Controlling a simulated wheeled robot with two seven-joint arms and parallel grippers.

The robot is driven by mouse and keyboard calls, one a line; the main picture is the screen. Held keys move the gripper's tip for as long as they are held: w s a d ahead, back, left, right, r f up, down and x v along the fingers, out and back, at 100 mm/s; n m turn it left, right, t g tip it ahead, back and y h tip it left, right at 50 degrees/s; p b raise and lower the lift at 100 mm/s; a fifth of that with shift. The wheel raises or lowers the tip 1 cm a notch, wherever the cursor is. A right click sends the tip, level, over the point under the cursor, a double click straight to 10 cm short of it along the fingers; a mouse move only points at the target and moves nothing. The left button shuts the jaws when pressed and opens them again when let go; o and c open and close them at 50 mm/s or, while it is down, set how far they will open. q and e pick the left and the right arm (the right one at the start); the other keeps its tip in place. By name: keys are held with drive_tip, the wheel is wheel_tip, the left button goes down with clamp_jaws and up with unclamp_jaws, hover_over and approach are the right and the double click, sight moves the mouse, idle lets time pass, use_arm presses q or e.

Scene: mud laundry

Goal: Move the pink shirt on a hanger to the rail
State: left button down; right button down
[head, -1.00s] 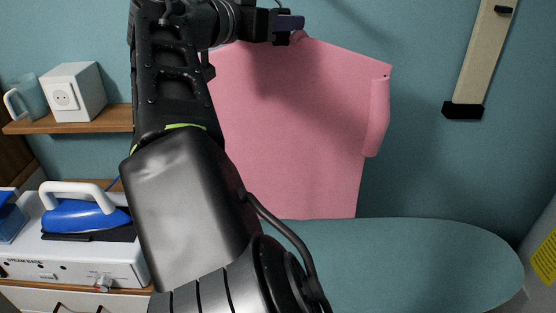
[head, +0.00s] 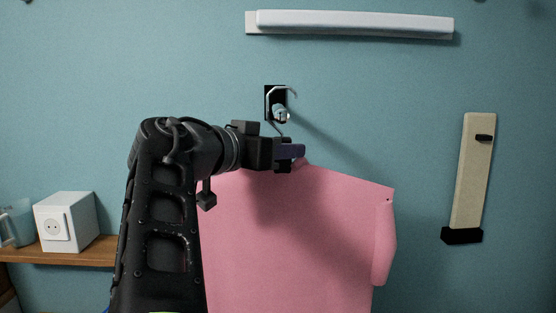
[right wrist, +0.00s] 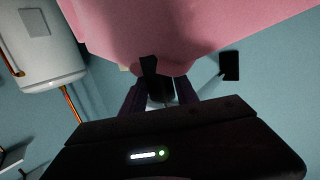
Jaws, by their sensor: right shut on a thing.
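The pink shirt (head: 300,240) hangs below my right gripper (head: 292,152) in the head view, in front of the teal wall. That gripper is shut on the hanger at the shirt's neck; the hanger's body is mostly hidden by the shirt and fingers. A thin hook (head: 276,128) rises just above the fingers. A short metal rail (head: 281,114) sticks out from a black wall plate just above it; I cannot tell whether hook and rail touch. In the right wrist view the shirt (right wrist: 200,25) lies beyond the fingers (right wrist: 160,95). My left gripper is not in view.
A long white wall fixture (head: 350,23) is above the rail. A wooden shelf (head: 60,252) at left holds a white box (head: 67,222) and a jug (head: 17,225). A white tank (right wrist: 45,45) shows in the right wrist view.

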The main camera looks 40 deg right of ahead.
drive_tip(key=shift+w+a, duration=0.25)
drive_tip(key=shift+w, duration=0.2)
drive_tip(key=shift+w+a+r+p, duration=0.1)
drive_tip(key=shift+a+p, duration=0.15)
drive_tip(key=shift+p, duration=0.15)
drive_tip(key=shift+w+a+p, duration=0.55)
drive_tip(key=shift+w+a, duration=0.1)
drive_tip(key=shift+a, duration=0.2)
drive_tip(key=shift+w+a+p, duration=0.55)
drive_tip(key=shift+w+a, duration=0.1)
drive_tip(key=shift+a, duration=0.2)
drive_tip(key=shift+w+a+p, duration=0.9)
drive_tip(key=shift+a+p, duration=0.05)
drive_tip(key=shift+a, duration=0.25)
drive_tip(key=shift+w+a+p, duration=0.9)
drive_tip(key=shift+a, duration=0.25)
drive_tip(key=shift+w+a, duration=0.8)
drive_tip(key=shift+a, duration=0.25)
